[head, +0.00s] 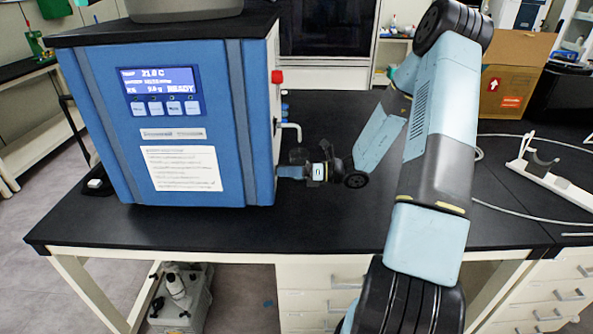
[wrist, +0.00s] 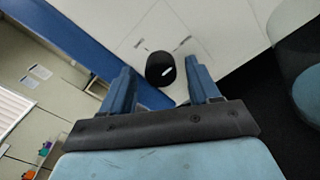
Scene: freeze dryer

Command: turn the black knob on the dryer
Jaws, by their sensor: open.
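The blue dryer (head: 225,130) stands on the black bench with its lit display facing me. In the wrist view, the black knob (wrist: 157,75) sticks out from the dryer's pale side panel (wrist: 225,35). My gripper (head: 281,172) is at the lower part of the dryer's right side, its fingers pointing at that panel. In the wrist view, my gripper's (wrist: 160,64) two blue fingers are open, one on each side of the knob, with gaps showing. I cannot tell how deep the knob sits between them. I cannot make out the knob in the head view.
A red button (head: 277,76) and a bent pipe (head: 293,127) stick out of the dryer's right side above my gripper. A cardboard box (head: 510,75) and a white stand (head: 550,180) with a loose tube are to the right. The bench front is clear.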

